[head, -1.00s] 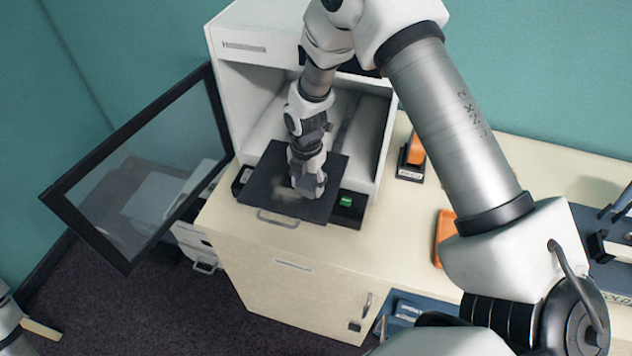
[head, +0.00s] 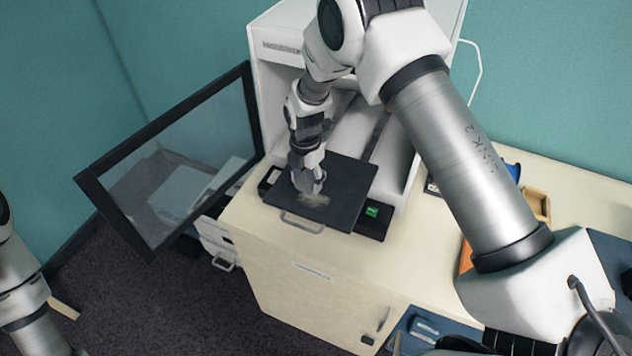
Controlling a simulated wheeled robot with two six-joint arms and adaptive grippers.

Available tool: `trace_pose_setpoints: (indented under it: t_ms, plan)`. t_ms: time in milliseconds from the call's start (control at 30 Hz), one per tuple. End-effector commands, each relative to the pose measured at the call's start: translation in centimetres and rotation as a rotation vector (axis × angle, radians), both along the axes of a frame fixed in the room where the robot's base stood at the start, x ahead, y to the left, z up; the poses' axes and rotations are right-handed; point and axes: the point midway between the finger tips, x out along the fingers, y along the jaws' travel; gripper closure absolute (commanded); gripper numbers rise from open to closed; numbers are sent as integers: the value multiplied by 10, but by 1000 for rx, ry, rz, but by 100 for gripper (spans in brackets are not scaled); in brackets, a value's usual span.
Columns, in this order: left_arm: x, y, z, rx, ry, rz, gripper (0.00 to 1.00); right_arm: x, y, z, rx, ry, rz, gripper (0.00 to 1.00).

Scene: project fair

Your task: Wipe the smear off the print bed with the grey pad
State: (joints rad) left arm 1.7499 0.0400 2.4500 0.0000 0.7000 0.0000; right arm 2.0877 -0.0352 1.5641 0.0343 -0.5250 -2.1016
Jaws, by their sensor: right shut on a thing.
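The print bed (head: 345,203) is a dark square plate with a front handle, lying at the open front of the white printer (head: 272,62). A pale smear (head: 315,201) shows on the bed, near its middle. My right gripper (head: 308,184) points down over the left-centre of the bed, just behind the smear. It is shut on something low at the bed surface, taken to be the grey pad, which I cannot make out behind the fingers. My left arm shows at the left edge; its gripper is out of view.
The printer's dark-framed glass door (head: 175,160) stands open to the left. The pale cabinet top (head: 290,240) is clear in front of the bed. An orange item (head: 466,257) and a wooden tray (head: 537,203) lie to the right, partly behind my right arm.

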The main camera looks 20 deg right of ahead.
Motion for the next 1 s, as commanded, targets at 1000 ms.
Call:
trace_pose_setpoints:
  t_ms: [1000]
  plan:
    - [0, 0, 8, 0, 0, 0, 80, 30, 26, 16, 0, 1, 0, 75]
